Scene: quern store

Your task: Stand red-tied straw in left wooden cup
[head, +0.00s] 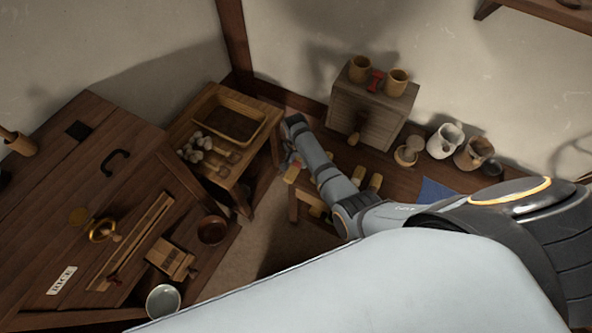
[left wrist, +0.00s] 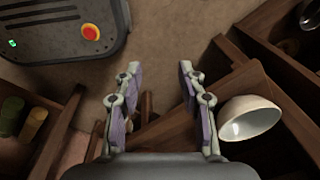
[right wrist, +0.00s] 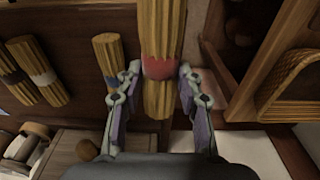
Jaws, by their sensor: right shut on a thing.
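The red-tied straw (right wrist: 162,28) is a thick yellow bundle with a red band, upright in the right wrist view, its far end cut off by the frame. My right gripper (right wrist: 158,72) is shut on it around the band. In the head view the right gripper (head: 291,158) is beside the low shelf, with a bit of the straw (head: 291,174) showing. The left wooden cup (head: 359,69) stands upright on a wooden box (head: 372,108), well above and right of the gripper. My left gripper (left wrist: 157,70) is open and empty, over floor and dark furniture.
The right wooden cup (head: 397,82) stands near the left one, with a small red thing (head: 376,81) between. Other straw bundles (right wrist: 38,70) lie left of my right gripper. A tray table (head: 232,118) stands close left.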

